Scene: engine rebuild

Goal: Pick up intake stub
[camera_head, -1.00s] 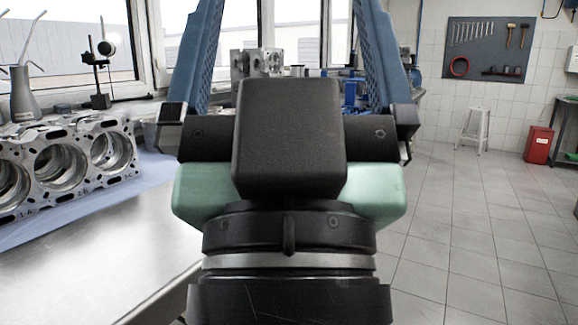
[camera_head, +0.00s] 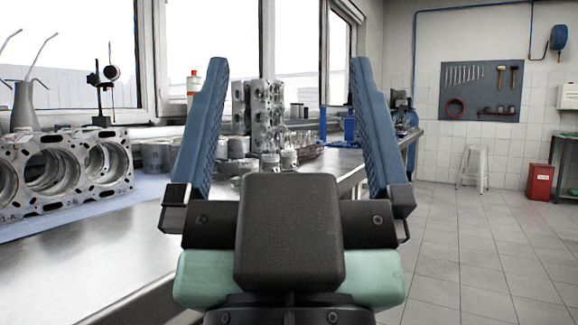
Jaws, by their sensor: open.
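My gripper (camera_head: 289,66) is open, its two blue ribbed fingers wide apart and pointing forward over the workbench. Nothing is between the fingers up close. I cannot pick out the intake stub for certain. Several small metal parts (camera_head: 280,160) stand on the bench beyond my gripper, seen between the fingers, and some are partly hidden by its dark body. An upright metal casting with holes (camera_head: 267,112) stands behind them.
The metal workbench (camera_head: 95,260) runs along the windows, bare at the front left. An engine block (camera_head: 60,170) lies on a blue cloth at left. Grey cylindrical parts (camera_head: 157,155) stand beside it. A measuring stand (camera_head: 102,85) is behind. Open tiled floor (camera_head: 470,250) lies at right.

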